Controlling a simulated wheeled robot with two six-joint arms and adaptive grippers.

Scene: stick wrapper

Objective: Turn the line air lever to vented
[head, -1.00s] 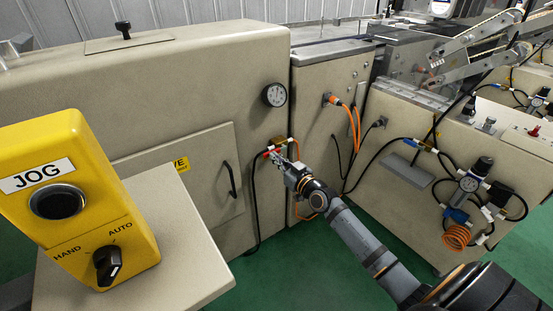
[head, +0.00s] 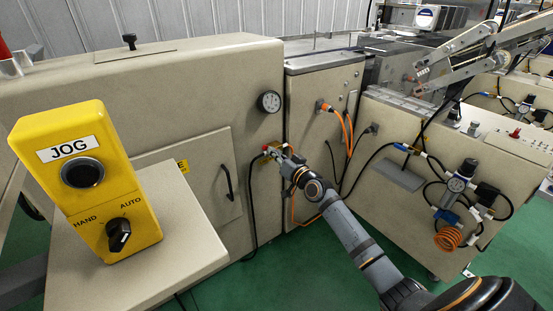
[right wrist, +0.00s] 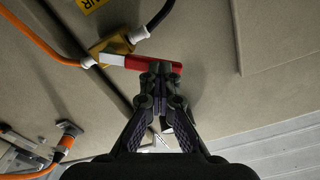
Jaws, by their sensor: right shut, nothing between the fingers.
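The line air lever is a red handle (right wrist: 174,69) with a pale patch near its pivot, on a brass valve body (right wrist: 118,45). In the right wrist view it points right from the valve, at an angle to the hose line. My right gripper (right wrist: 160,70) is shut and empty, its fingertips over the lever's outer half; I cannot tell whether they touch it. In the head view the lever (head: 266,149) is small and partly hidden by the right gripper (head: 276,153) in front of it. My left gripper is out of view.
An orange hose (right wrist: 35,40) and a black hose (right wrist: 158,18) join the valve. A pressure gauge (head: 269,102) sits above it on the beige cabinet (head: 160,90), and a door handle (head: 228,183) left of it. A yellow JOG box (head: 90,190) stands at the left front.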

